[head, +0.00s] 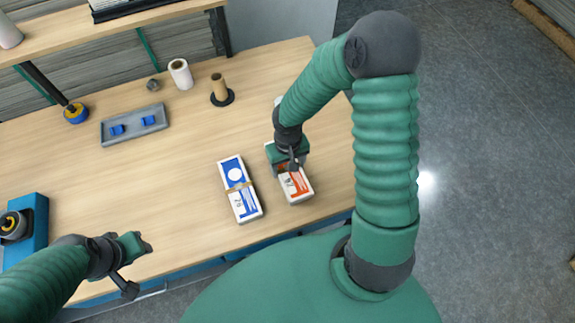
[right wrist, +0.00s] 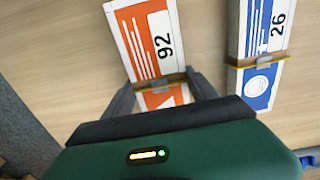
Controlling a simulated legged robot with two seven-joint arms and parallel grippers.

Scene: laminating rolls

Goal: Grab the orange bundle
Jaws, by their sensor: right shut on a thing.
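The orange bundle (head: 296,186) is a white and orange stack lying on the wooden table in the head view. My right gripper (head: 290,163) is over its far end and shut on it. In the right wrist view the orange bundle (right wrist: 148,45) shows the number 92, and the fingers of my right gripper (right wrist: 163,95) are on its two sides near a tan band. The blue bundle (head: 240,188) lies apart to its left; in the right wrist view the blue bundle (right wrist: 258,40) shows 26. My left gripper (head: 140,262) is empty, its jaws apart, near the table's front edge.
A grey tray (head: 134,125) with blue pieces, a white roll (head: 180,74) and a brown roll on a black base (head: 220,90) stand farther back. A blue device (head: 25,228) stands at the left. The table's middle is clear.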

